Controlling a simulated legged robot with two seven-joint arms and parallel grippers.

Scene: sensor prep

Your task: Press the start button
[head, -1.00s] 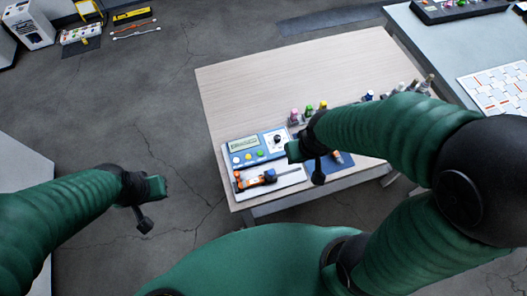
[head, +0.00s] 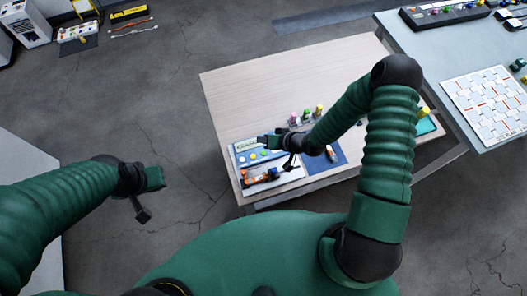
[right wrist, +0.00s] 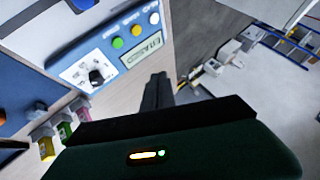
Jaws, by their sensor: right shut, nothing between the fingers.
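The blue-and-white device (head: 243,147) sits on the wooden table with a display, a knob and a row of round buttons. In the right wrist view its panel shows a green button (right wrist: 117,43), a yellow button (right wrist: 136,30) and a white button (right wrist: 154,18), beside the display (right wrist: 141,52) and black knob (right wrist: 96,76). The button labels are too blurred to read. My right gripper (head: 264,139) is shut and empty over the device's back part, partly hiding the panel; its dark fingers (right wrist: 159,78) show near the display's end. My left gripper (head: 158,179) hangs over the floor; its jaws are unclear.
The wooden table's (head: 270,85) back left is clear. A grey table (head: 430,60) adjoins on the right.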

